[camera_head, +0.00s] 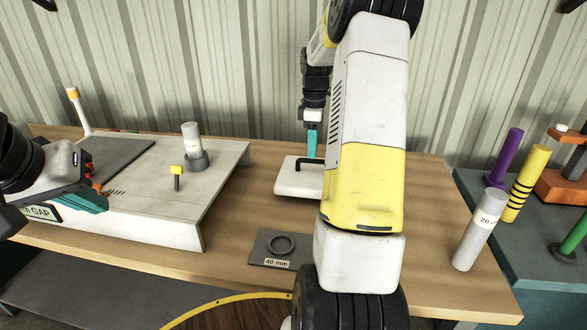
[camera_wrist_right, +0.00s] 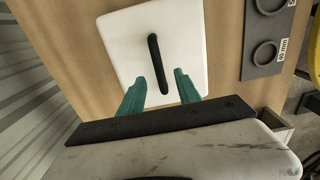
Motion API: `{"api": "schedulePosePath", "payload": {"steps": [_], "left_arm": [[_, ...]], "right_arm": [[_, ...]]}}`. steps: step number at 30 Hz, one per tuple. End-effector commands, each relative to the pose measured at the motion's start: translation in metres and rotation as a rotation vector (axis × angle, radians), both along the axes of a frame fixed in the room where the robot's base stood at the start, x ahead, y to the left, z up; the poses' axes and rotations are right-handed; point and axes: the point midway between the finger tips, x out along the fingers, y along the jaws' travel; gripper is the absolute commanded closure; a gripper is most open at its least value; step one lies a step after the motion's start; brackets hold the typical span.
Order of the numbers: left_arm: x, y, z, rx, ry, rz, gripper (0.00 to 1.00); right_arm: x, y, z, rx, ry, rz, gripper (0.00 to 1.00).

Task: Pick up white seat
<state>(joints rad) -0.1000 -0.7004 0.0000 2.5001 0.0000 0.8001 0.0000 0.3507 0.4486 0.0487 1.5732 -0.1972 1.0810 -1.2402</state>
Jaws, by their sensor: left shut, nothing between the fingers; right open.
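The white seat (camera_head: 290,184) is a flat white block with a black bar handle on top. It lies on the wooden table, partly hidden behind my right arm. In the right wrist view the white seat (camera_wrist_right: 190,35) shows its handle running lengthwise. My right gripper (camera_head: 312,156) points down close to the handle. In the wrist view its teal fingers (camera_wrist_right: 160,80) are open, apart on either side of the handle's near end, with nothing held.
The white platform (camera_head: 201,228) carries a grey cylinder (camera_head: 191,140) and a small yellow-topped peg (camera_head: 177,172). A grey plate marked 40 mm (camera_head: 257,250) lies in front of the seat. A light grey cylinder (camera_head: 478,232) stands at the table's right; a purple one (camera_head: 508,150) is beyond.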

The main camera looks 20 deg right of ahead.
Motion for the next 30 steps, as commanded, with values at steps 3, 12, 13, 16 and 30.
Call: {"api": "schedulePosePath", "payload": {"steps": [3, 12, 13, 16, 30], "left_arm": [[0.0, 0.0, 0.0, 0.0, 0.0, 0.0, 1.0], [0.0, 0.0, 0.0, 0.0, 0.0, 0.0, 1.0], [0.0, 0.0, 0.0, 0.0, 0.0, 0.0, 1.0], [0.0, 0.0, 0.0, 0.0, 0.0, 0.0, 1.0], [0.0, 0.0, 0.0, 0.0, 0.0, 0.0, 1.0]], "right_arm": [[-0.001, -0.002, -0.014, 0.0, 0.002, -0.001, 0.6], [-0.002, -0.005, -0.054, 0.001, 0.001, -0.001, 0.6], [-0.002, -0.005, -0.055, 0.0, 0.0, -0.001, 0.6], [-0.002, -0.005, -0.057, 0.0, -0.002, -0.002, 0.6], [-0.002, -0.005, -0.056, 0.0, -0.002, -0.002, 1.0]]}}
